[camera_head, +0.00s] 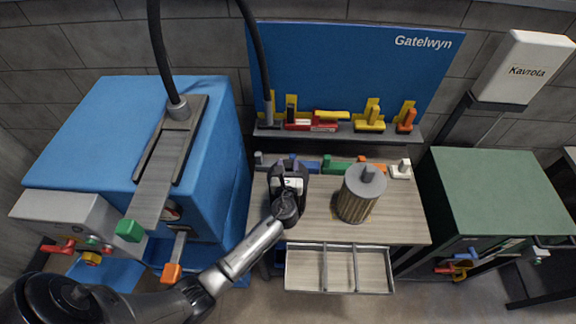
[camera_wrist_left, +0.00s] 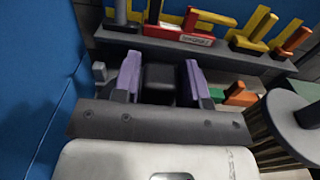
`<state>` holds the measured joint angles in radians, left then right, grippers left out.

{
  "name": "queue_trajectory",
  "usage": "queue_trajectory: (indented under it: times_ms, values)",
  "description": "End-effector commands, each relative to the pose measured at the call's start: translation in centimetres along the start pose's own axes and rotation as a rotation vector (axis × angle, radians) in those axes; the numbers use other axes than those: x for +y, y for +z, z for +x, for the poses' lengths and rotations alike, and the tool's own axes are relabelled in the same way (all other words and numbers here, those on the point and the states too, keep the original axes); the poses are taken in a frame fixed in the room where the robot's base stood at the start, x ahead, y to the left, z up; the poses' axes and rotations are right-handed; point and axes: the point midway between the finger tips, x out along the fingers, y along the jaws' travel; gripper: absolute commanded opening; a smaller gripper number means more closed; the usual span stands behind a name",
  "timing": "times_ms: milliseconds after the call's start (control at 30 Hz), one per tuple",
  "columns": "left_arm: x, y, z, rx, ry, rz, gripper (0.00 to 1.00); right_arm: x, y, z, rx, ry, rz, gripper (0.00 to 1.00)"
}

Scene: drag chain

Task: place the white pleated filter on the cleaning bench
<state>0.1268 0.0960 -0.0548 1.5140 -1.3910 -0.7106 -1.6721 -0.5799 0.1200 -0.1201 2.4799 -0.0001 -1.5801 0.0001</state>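A cylindrical pleated filter (camera_head: 356,203) stands upright on a wood-topped bench (camera_head: 400,228). It has a grey cap with a knob on top, and its pleated side looks tan-grey rather than white. In the left wrist view its cap (camera_wrist_left: 292,112) shows at the right edge, partly cut off. My left gripper (camera_head: 291,163) is over the bench, left of the filter and apart from it. Its two purple fingers (camera_wrist_left: 162,80) are spread, with a dark block showing between them; I cannot tell what that block is. My right gripper is not in view.
Behind the bench, a blue Gatelwyn panel (camera_head: 340,65) has a grey shelf (camera_head: 340,136) of coloured parts. More coloured pieces line the bench's back edge. An open drawer (camera_head: 340,268) juts forward. A blue machine (camera_head: 90,130) stands left, a green-topped cabinet (camera_head: 500,190) right.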

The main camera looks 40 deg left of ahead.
Motion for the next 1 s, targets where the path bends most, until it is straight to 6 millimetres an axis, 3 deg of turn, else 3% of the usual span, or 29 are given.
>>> queue_trajectory:
  times_ms: [200,500,667,1000]
  values:
    - [0.0,0.1,0.0,0.0,0.0,0.0,0.59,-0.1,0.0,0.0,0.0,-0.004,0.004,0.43]
    - [0.0,0.6,0.0,0.0,0.0,-0.001,0.59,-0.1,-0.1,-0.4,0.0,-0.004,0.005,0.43]
    - [0.0,0.2,-2.1,0.002,0.0,-0.002,0.59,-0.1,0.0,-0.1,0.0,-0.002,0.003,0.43]
    - [0.0,0.1,-8.4,0.001,-0.001,-0.001,0.59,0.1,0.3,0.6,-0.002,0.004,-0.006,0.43]
